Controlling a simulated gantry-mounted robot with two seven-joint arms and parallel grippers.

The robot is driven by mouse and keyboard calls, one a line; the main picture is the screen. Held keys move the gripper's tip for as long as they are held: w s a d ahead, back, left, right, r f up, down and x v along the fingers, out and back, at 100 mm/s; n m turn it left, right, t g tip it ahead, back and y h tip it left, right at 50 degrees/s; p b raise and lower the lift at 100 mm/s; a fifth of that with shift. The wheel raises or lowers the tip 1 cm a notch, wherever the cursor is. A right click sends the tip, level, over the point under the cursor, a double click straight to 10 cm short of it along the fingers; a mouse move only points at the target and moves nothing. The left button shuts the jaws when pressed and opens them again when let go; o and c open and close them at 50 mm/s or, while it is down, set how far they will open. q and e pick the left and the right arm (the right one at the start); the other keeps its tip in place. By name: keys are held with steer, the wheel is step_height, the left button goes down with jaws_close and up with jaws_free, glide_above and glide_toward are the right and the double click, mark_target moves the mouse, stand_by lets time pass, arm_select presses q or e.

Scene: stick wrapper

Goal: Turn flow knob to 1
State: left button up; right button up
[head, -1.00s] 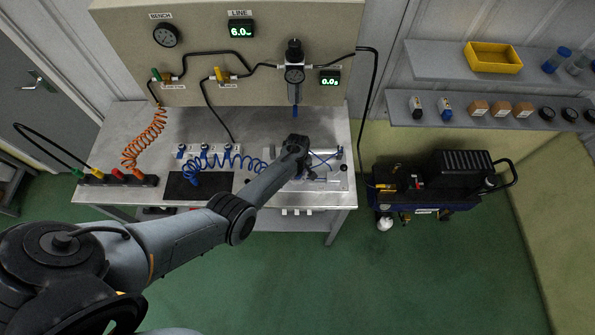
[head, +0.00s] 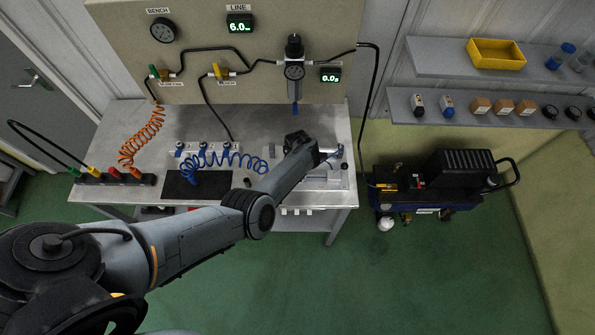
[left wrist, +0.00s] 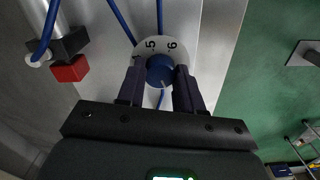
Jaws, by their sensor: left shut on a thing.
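The blue flow knob (left wrist: 160,70) shows in the left wrist view, in front of a white round dial (left wrist: 160,44) on which the figures 5 and 6 can be read above the knob. My left gripper (left wrist: 160,85) is shut on the knob, one finger on each side of it. The rest of the dial's figures are hidden behind the knob and fingers. In the head view my left arm (head: 285,180) reaches over the right part of the metal bench (head: 255,120), and its wrist hides the knob. My right gripper is not in view.
Blue hoses (left wrist: 125,20) run beside the dial, and a red block (left wrist: 70,70) sits to its left. The wall panel carries a line display (head: 239,26) reading 6.0 and a second display (head: 330,76) reading about 0.0. A compressor (head: 440,180) stands right of the bench.

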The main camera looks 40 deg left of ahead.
arm_select(q)
steer(key=shift+n+b, duration=0.3)
steer(key=shift+n, duration=0.6)
steer(key=o, duration=1)
steer(key=shift+o, duration=0.2)
steer(key=shift+r, duration=0.5)
step_height(320, 180, up, 10)
steer(key=p, duration=0.3)
steer(key=shift+f, duration=0.15)
